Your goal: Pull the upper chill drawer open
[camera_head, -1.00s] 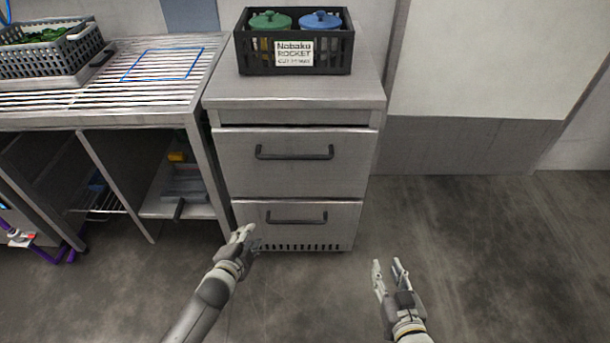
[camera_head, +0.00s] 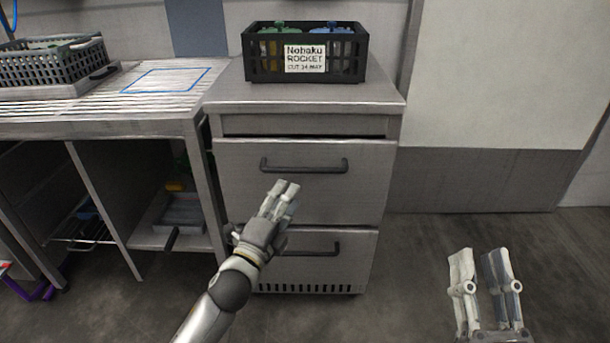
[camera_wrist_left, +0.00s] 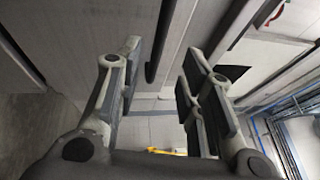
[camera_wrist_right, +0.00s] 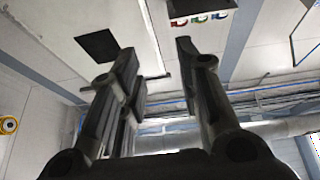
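The upper chill drawer (camera_head: 235,185) is a flat steel front in the cabinet below the worktop, and it looks closed. Its dark bar handle (camera_head: 325,168) runs across its upper part. My left gripper (camera_head: 284,186) is in front of this drawer, with its fingertips a little below the handle. In the left wrist view its fingers (camera_wrist_left: 160,80) are apart with nothing held, and a dark bar (camera_wrist_left: 161,42) shows beyond them. Contact with the handle is not visible. My right gripper (camera_head: 482,254) is open and empty, to the right of the cabinet.
The lower drawer (camera_head: 362,255) with its own handle is below, partly hidden by my left gripper. A black crate (camera_head: 256,62) with a label stands on the cabinet top (camera_head: 300,97). A slatted steel bench (camera_head: 110,100) is at the left. Floor right of the cabinet is clear.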

